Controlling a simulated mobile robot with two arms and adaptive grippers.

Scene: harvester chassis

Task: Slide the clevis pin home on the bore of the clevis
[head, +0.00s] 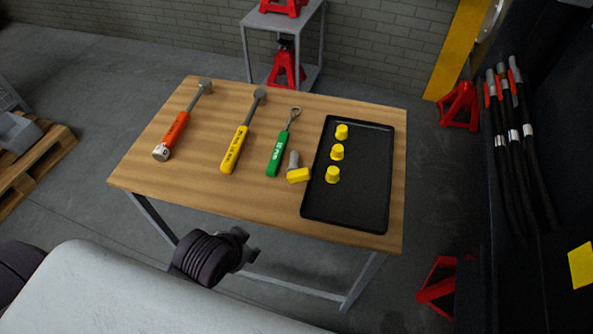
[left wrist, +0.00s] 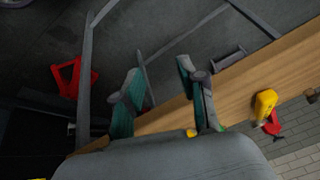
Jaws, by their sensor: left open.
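A pin with a grey shaft (head: 293,160) and a yellow block-like head (head: 298,175) lies on the wooden table (head: 230,205), beside the black tray's left edge. I take it for the clevis pin. I cannot make out the clevis or its bore in either view. My left gripper (head: 250,246) is off the table's front edge, apart from the pin. In the left wrist view its two fingers (left wrist: 158,70) are spread with nothing between them. A yellow item (left wrist: 264,104) shows there near the table edge; I cannot tell which. My right gripper is in neither view.
The black tray (head: 315,205) holds three yellow caps (head: 337,152). An orange-handled hammer (head: 175,130), a yellow-handled tool (head: 235,150) and a green-handled wrench (head: 277,154) lie to the left. Red stands (head: 440,285) and dark hoses (head: 515,150) are at right. The front left tabletop is clear.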

